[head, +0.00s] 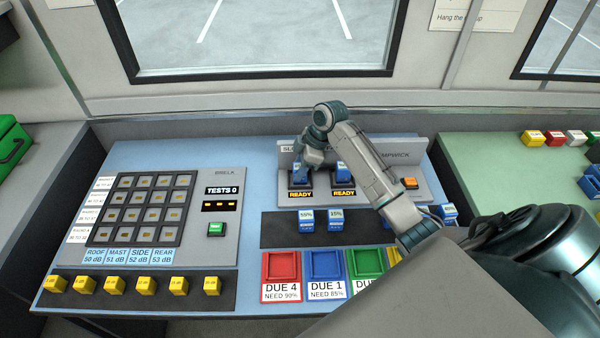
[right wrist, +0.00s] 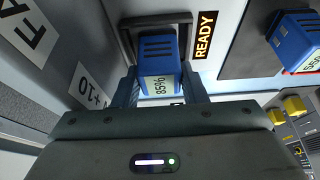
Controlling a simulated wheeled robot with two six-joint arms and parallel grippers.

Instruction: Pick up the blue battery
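A blue battery marked 85% (right wrist: 158,62) stands in the left slot of the charger, above a READY sign; it also shows in the head view (head: 298,174), partly covered by my right gripper. My right gripper (head: 308,166) is down at this battery. In the right wrist view its fingers (right wrist: 160,88) flank the battery, one on each side, very close to it. Whether they press on it cannot be told. A second blue battery (head: 343,172) stands in the right slot, also over a READY sign. My left gripper is not in view.
Two more blue batteries (head: 306,220) (head: 335,220) stand on the dark strip in front of the charger (head: 322,190). Red (head: 282,265), blue (head: 326,264) and green (head: 366,262) trays line the front edge. A keypad panel (head: 140,208) and yellow blocks (head: 146,286) are at left.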

